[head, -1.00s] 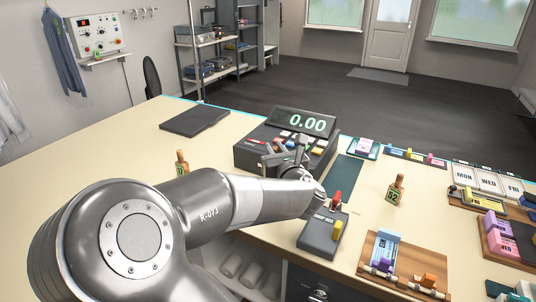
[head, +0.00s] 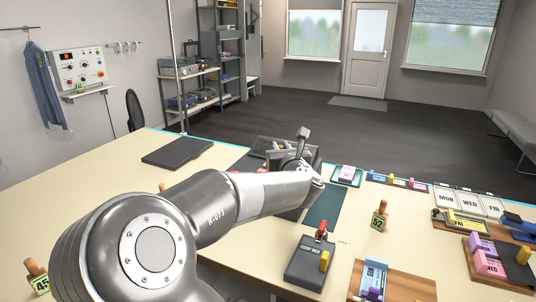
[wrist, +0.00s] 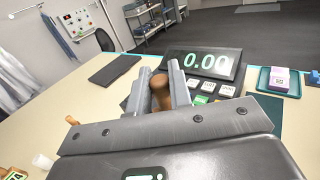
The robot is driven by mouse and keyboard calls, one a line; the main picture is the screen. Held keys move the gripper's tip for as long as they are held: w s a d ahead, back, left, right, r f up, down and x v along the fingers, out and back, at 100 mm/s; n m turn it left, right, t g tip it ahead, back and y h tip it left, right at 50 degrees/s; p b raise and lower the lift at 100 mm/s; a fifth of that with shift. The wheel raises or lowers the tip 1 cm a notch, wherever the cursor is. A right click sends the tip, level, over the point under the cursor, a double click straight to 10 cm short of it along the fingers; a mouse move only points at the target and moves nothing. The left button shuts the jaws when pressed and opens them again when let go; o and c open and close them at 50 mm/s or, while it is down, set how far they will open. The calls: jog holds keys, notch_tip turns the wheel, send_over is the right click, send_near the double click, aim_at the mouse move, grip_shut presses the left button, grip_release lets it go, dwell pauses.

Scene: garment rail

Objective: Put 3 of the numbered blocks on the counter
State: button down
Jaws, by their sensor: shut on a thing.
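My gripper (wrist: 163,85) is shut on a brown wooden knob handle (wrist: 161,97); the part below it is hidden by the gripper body. It resembles the knobs of the numbered blocks. In the head view my gripper (head: 303,143) is above the dark register, and what it holds is not clear. Block 52 (head: 380,215), with a wooden knob and green number, stands upright on the cream counter (head: 110,190), right of my arm. Block 45 (head: 37,278) stands at the lower left. Another block's knob (head: 162,187) pokes out behind my arm.
The register display (wrist: 205,63) reads 0.00. A dark flat pad (head: 177,152) lies at the left. A grey box with red lever (head: 310,262), trays and day cards (head: 468,203) crowd the right.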

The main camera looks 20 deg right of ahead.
jog(key=w+d+m+g+h, duration=0.1)
jog(key=d+m+h, duration=0.15)
jog(key=d, duration=0.95)
jog(key=w+d+m+g+h, duration=0.15)
jog(key=d+h, duration=0.25)
jog(key=d, duration=0.8)
notch_tip(320, 180, down, 17)
jog(key=shift+w+f, duration=0.15)
jog(key=shift+f, duration=0.05)
jog(key=shift+a+f, duration=0.1)
jog(key=shift+f, duration=0.3)
jog(key=c, duration=1.2)
grip_release()
jog(key=shift+c, duration=0.2)
jog(key=v, duration=1)
jog(key=shift+s+a, duration=0.25)
jog(key=shift+s, duration=0.1)
